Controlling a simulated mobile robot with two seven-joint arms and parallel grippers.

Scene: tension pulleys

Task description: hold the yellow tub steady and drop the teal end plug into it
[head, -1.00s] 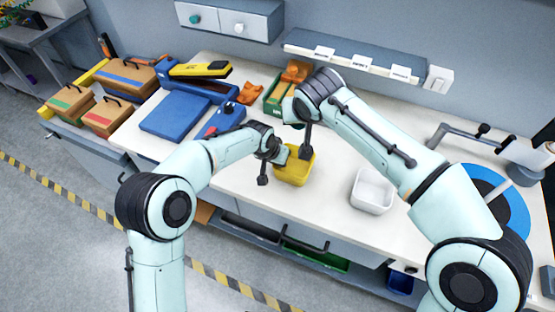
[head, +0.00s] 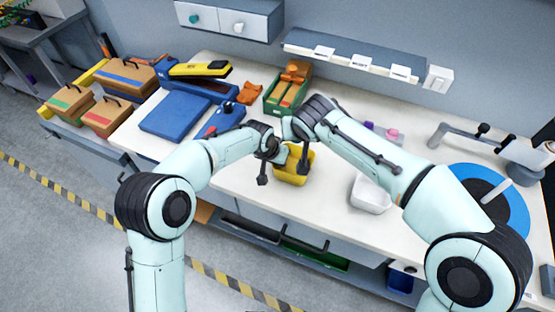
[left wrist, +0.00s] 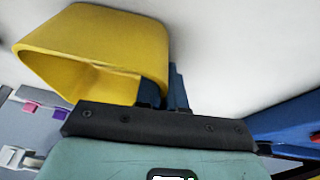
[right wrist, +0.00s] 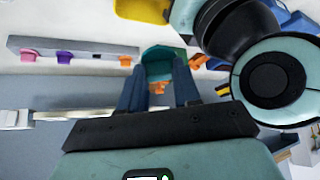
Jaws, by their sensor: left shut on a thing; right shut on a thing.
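The yellow tub (head: 291,178) stands on the white bench near its front edge. My left gripper (head: 281,156) is shut on the tub's wall at its left side. In the left wrist view, the tub (left wrist: 95,45) shows close up beside the dark blue fingers (left wrist: 165,92). My right gripper (head: 304,165) points down at the tub's opening. In the right wrist view, the teal end plug (right wrist: 160,60) is between the shut fingers (right wrist: 160,85).
A white bin (head: 371,194) stands right of the tub, partly behind my right arm. A green crate (head: 270,104) with orange parts is behind the tub. Blue equipment (head: 176,115) occupies the bench's left.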

